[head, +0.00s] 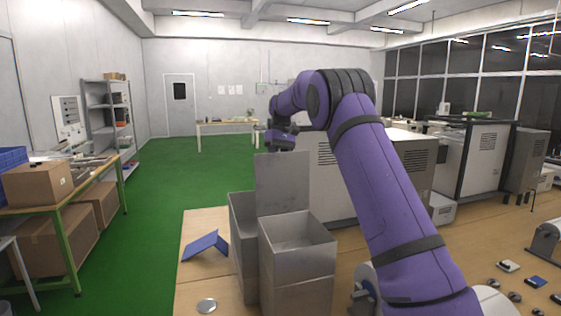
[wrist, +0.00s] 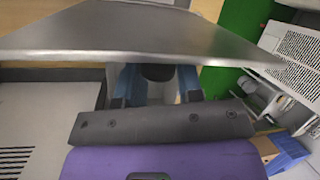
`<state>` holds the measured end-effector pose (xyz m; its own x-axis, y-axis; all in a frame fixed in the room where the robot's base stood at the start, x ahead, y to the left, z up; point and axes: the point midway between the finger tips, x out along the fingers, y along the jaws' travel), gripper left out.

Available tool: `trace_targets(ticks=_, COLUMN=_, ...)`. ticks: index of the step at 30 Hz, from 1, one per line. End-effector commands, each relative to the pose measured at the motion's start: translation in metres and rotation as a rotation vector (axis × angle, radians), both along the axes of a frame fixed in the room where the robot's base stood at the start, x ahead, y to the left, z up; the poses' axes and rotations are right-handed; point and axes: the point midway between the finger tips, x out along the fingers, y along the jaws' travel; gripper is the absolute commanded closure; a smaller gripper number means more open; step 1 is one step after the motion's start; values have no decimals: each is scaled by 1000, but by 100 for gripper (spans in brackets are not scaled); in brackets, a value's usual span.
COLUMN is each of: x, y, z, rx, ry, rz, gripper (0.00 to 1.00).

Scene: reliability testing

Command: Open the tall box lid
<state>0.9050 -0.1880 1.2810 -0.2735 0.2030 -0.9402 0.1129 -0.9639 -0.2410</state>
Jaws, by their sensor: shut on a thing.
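The tall box (head: 297,280) is grey metal and stands on the wooden table, with a second grey wall or box (head: 243,245) close against its left side. Its top is open and I see into it. The lid (head: 282,182), a flat grey plate, stands about upright above the rear of the box. My gripper (head: 280,146) is at the lid's top edge and shut on it; the fingertips are partly hidden. In the wrist view the lid (wrist: 150,35) crosses the picture as a broad grey plate, with the blue fingers (wrist: 155,85) partly behind it.
A blue folded plate (head: 206,245) and a round metal disc (head: 207,306) lie left of the box on the table (head: 195,275). Large grey machines (head: 480,155) stand behind and right. Small parts (head: 508,266) lie at far right.

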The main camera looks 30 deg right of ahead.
Motion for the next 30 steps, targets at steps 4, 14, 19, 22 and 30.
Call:
trace_targets(ticks=4, x=13, y=-11, z=-10, rx=-9, ry=7, rz=-10, gripper=100)
trace_targets(ticks=14, x=26, y=-14, z=-15, rx=-9, ry=8, rz=-11, gripper=100)
trace_targets(ticks=19, x=27, y=-15, z=-15, rx=-10, ry=7, rz=-11, gripper=100)
trace_targets(ticks=22, x=27, y=-15, z=-14, rx=-10, ry=7, rz=-11, gripper=100)
trace_targets(ticks=30, x=27, y=-15, z=-14, rx=-9, ry=6, rz=-11, gripper=46)
